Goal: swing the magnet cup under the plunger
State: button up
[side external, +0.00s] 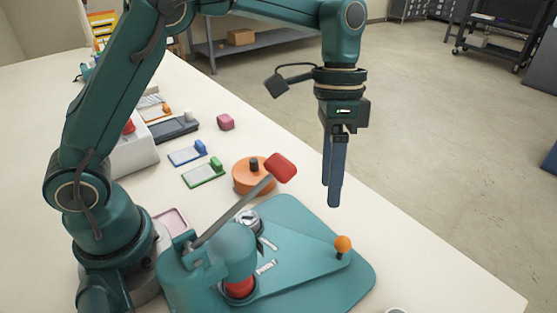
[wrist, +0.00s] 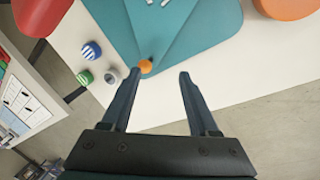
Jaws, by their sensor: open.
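A teal press stands at the front in the side view, with a rounded plunger head (side external: 232,250) and a lever ending in a red handle (side external: 281,167). A flat teal swing plate (side external: 290,262) lies on its base, with an orange knob (side external: 343,244) at its right end. A round silver cup (side external: 249,219) sits behind the head, partly hidden; I cannot tell if it is the magnet cup. Something red (side external: 239,288) shows directly under the head. My gripper (side external: 332,197) is open and empty above the knob. In the wrist view the knob (wrist: 145,66) appears beside the left fingertip.
An orange round container (side external: 253,176) stands behind the press. Small blue-striped (wrist: 91,50), green (wrist: 85,78) and grey (wrist: 111,75) round pieces lie near the base. Blue and green trays and a pink block (side external: 226,122) are farther back. The table edge runs along the right.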

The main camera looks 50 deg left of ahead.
aim_at(343, 237)
jog(key=shift+m+g+h, duration=0.4)
jog(key=shift+m+g, duration=0.3)
jog(key=d+f, duration=0.1)
jog(key=d, duration=0.1)
jog(key=d+f, duration=0.1)
jog(key=shift+w+d+f, duration=0.25)
jog(key=shift+d+f, duration=0.05)
jog(key=shift+x, duration=2.45)
grip_shut()
